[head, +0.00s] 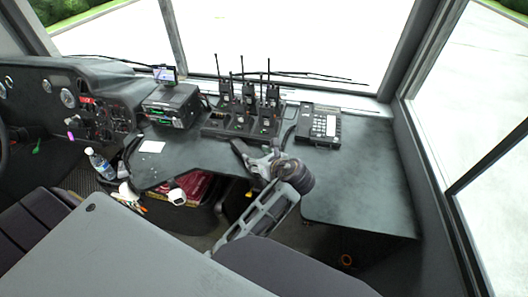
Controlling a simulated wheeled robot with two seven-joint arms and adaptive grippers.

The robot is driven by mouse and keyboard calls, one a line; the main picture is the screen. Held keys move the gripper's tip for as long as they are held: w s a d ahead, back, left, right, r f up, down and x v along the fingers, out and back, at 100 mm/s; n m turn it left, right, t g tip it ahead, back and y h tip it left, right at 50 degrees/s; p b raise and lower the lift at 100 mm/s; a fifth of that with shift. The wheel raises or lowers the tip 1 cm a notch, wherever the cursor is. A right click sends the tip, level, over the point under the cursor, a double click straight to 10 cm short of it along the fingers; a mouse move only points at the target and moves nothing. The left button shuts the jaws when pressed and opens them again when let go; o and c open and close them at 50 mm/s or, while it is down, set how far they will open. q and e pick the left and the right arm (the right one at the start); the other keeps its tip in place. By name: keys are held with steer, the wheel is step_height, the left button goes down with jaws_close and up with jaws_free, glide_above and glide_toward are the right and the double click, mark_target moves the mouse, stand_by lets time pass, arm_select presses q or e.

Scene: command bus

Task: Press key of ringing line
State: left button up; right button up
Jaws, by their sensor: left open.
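A black desk phone (304,128) lies on the dark console at the right of the middle. Its pale key area is on its right half. The single keys are too small to read, and I cannot tell which line is ringing. My left gripper (262,143) is open and empty at the console's front edge, left of and nearer than the phone. It is apart from the phone's keys. My right gripper is not in view.
A rack of several handheld radios (240,124) with upright antennas stands left of the phone. A radio unit (172,108) with a small screen is farther left. The console (368,180) is clear right of the phone.

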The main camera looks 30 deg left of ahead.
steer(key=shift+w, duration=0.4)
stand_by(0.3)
arm_select(q)
steer(key=shift+f, duration=0.1)
